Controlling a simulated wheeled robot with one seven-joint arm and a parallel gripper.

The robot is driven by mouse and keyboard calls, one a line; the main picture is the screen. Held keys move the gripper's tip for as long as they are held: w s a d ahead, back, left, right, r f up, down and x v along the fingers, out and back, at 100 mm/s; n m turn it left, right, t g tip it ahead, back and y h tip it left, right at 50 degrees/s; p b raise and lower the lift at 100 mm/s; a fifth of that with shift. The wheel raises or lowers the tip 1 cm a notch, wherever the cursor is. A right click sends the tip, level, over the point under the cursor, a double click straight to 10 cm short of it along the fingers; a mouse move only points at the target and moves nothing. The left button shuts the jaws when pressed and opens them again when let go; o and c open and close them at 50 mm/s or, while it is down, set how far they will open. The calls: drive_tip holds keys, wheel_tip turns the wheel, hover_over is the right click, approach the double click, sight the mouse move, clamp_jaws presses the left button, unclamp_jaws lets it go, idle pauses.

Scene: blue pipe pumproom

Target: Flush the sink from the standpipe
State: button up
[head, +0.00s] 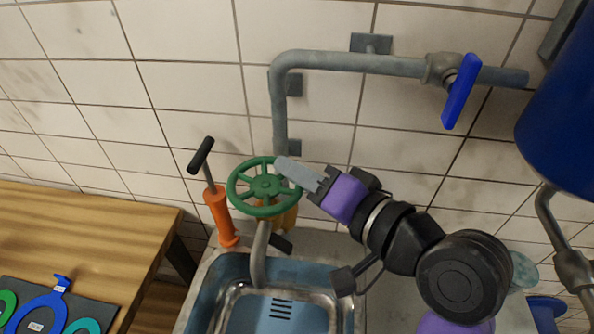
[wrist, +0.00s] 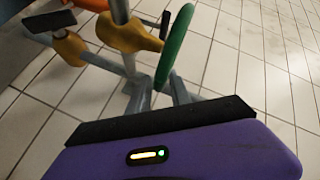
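The grey standpipe (head: 281,115) comes down the tiled wall to a yellow valve body with a green handwheel (head: 265,187). Its grey spout (head: 260,255) bends down over the steel sink (head: 240,296). My gripper (head: 285,164) reaches from the right to the wheel's right rim. In the wrist view the green handwheel (wrist: 176,45) is seen edge-on, its lower rim between the two grey fingers of my gripper (wrist: 160,90). Whether the fingers press on the rim cannot be told. A yellow valve body (wrist: 128,34) shows left of the wheel.
A blue lever (head: 461,92) sits on the upper pipe, near a blue tank (head: 565,110). An orange hand pump (head: 219,213) stands close left of the wheel. A wooden bench (head: 80,235) with a dark tool mat (head: 95,312) is at the left.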

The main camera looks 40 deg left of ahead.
clamp_jaws()
drive_tip(key=g, duration=0.1)
drive_tip(key=n+g, duration=0.1)
drive_tip(key=n+g+b, duration=0.1)
drive_tip(key=shift+w+a+f, duration=0.2)
drive_tip(key=shift+w+a, duration=0.1)
drive_tip(key=shift+a, duration=0.1)
drive_tip(key=shift+a+n+g+h+b, duration=0.15)
drive_tip(key=shift+a+n+g+b, duration=0.15)
drive_tip(key=shift+n+g, duration=0.45)
drive_tip(key=shift+a+n+g+h+b, duration=0.2)
drive_tip(key=shift+n+g, duration=0.35)
drive_tip(key=shift+g, duration=0.4)
drive_tip(key=shift+o, duration=1.9)
unclamp_jaws()
drive_tip(key=shift+w, duration=0.1)
drive_tip(key=shift+r, duration=0.1)
